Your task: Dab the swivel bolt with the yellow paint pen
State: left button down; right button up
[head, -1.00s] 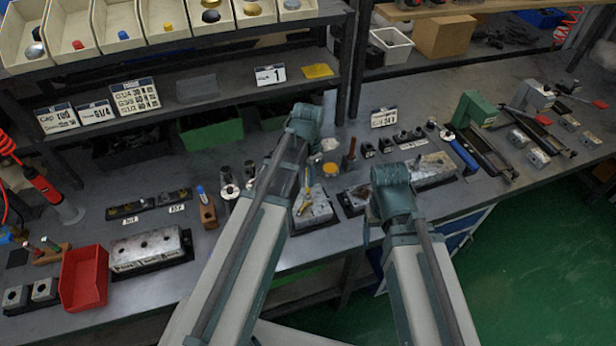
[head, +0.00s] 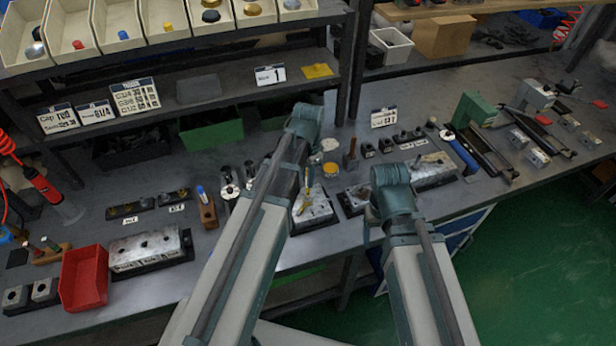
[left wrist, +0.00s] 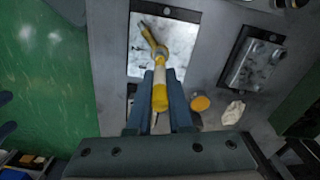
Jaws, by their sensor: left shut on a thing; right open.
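My left gripper (left wrist: 160,88) is shut on the yellow paint pen (left wrist: 160,98). The pen points at a scuffed metal block (left wrist: 178,45) beyond the fingers. A slim yellow and grey piece (left wrist: 149,36) lies in line with the pen over the block; I cannot tell whether it is pen or bolt, or whether anything touches. In the head view, the pen (head: 308,190) stands over the block (head: 318,212), partly hidden by my left arm. I cannot clearly make out the swivel bolt. My right gripper (head: 372,232) is open, its fingertips mostly hidden, over the bench front.
A yellow-topped round pot (head: 330,170) and a whitish rag (head: 329,145) lie behind the block. Another block (head: 432,170) is to the right. A red bin (head: 84,278) and a three-hole block (head: 147,248) are left. Shelf posts stand behind.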

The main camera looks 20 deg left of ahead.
pick_arm(q)
jog(key=shift+r+p, duration=3.5)
jog(key=shift+r, duration=0.05)
jog(key=shift+f, duration=0.1)
